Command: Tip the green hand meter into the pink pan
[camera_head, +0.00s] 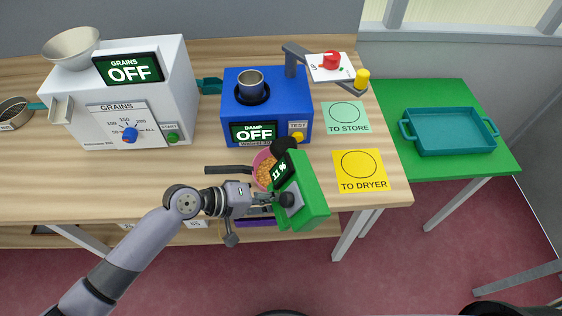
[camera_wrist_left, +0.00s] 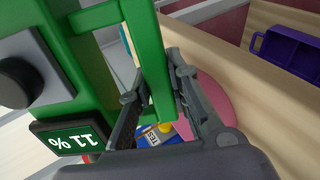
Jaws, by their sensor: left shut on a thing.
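The green hand meter (camera_head: 312,202) is held in the air, tilted, at the front edge of the wooden table. Its display reads 11 % and is turned over. My left gripper (camera_head: 266,198) is shut on its green bar, which also shows between the fingers in the left wrist view (camera_wrist_left: 150,60). The meter's black round end (camera_head: 284,147) is above the right side of the pink pan (camera_head: 257,158). The pan holds yellow-brown grains, and the meter hides part of it. The pan also shows in the left wrist view (camera_wrist_left: 218,95). My right gripper is not in view.
Behind the pan stands the blue damp tester (camera_head: 294,105), reading OFF, with a metal cup (camera_head: 251,82). The white grains machine (camera_head: 180,80) is left. The yellow TO DRYER card (camera_head: 374,181) and pale TO STORE card (camera_head: 361,127) lie right. A teal tray (camera_head: 455,148) is on the green table.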

